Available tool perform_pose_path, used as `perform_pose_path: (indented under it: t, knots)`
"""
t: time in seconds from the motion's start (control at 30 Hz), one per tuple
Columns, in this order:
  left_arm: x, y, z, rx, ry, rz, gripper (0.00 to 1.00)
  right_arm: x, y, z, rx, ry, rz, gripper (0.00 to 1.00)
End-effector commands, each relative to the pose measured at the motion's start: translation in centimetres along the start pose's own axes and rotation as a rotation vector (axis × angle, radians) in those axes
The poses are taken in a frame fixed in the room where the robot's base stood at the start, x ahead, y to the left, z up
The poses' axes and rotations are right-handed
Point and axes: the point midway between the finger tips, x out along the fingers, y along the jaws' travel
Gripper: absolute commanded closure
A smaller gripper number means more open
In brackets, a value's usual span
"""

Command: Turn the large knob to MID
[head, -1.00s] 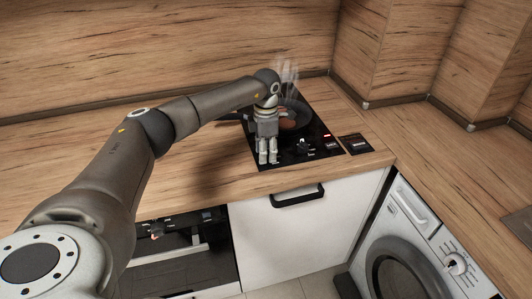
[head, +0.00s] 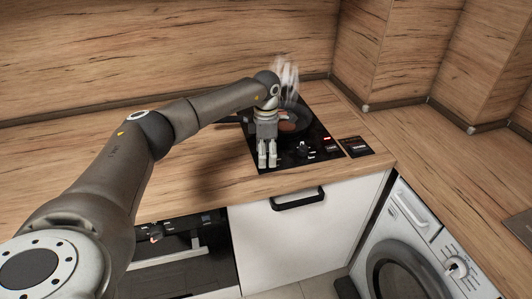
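The black hob (head: 318,152) is set in the wooden worktop, with control markings along its front. A dark knob (head: 303,149) stands on the hob's front strip, right of my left gripper. I cannot read its setting, nor tell whether it is the large one. My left gripper (head: 267,165) points down over the front left of the hob, its two fingers close together. Whatever is directly behind or between the fingers is hidden. My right gripper is not in view.
A steaming pan (head: 297,117) stands on the hob behind my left gripper. A small black panel (head: 357,146) lies right of the hob. An oven (head: 185,262) and a washing machine (head: 412,250) are below the counter. The worktop left of the hob (head: 205,175) is clear.

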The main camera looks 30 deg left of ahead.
Motion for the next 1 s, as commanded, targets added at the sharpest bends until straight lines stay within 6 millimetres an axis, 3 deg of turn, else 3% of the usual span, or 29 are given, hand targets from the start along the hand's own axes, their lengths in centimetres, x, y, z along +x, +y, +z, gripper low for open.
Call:
perform_pose_path:
  t: [0.37, 0.8, 1.0]
  knots:
    - [-0.6, 0.0, 0.0, 0.000, 0.000, 0.000, 0.40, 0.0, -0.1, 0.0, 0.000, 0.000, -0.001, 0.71]
    - [-9.0, 0.1, 0.0, -0.001, -0.001, 0.002, 0.40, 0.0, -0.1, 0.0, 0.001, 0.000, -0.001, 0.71]
    - [-11.4, 0.0, 0.0, 0.000, 0.001, -0.001, 0.40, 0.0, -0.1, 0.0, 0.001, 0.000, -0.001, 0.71]
